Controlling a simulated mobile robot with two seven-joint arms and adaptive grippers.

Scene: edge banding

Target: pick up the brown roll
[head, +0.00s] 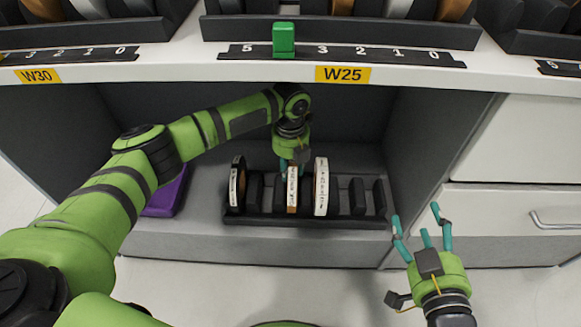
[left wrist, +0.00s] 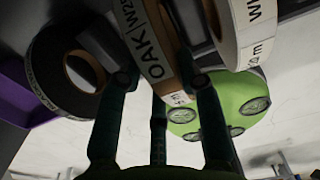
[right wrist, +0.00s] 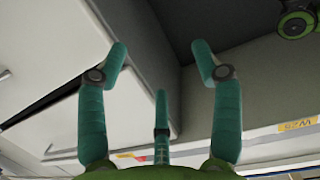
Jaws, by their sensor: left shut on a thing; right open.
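The brown roll (head: 292,190) stands upright in the black slotted rack (head: 300,221) on the lower shelf, between a black roll and a white roll. In the left wrist view the brown roll (left wrist: 150,45) carries a label reading OAK and sits between the fingers. My left gripper (head: 294,166) reaches down into the compartment and is shut on the brown roll from above. The roll's lower part is partly hidden in the left wrist view. My right gripper (head: 423,232) is open and empty in front of the white drawers; its spread fingers show in the right wrist view (right wrist: 160,75).
A black roll (head: 237,185) is left of the brown one and a white roll (head: 321,187) right of it, both close. Empty slots lie further right. A purple object (head: 166,196) lies left. The upper shelf edge (head: 180,72) overhangs, with a green marker (head: 284,39).

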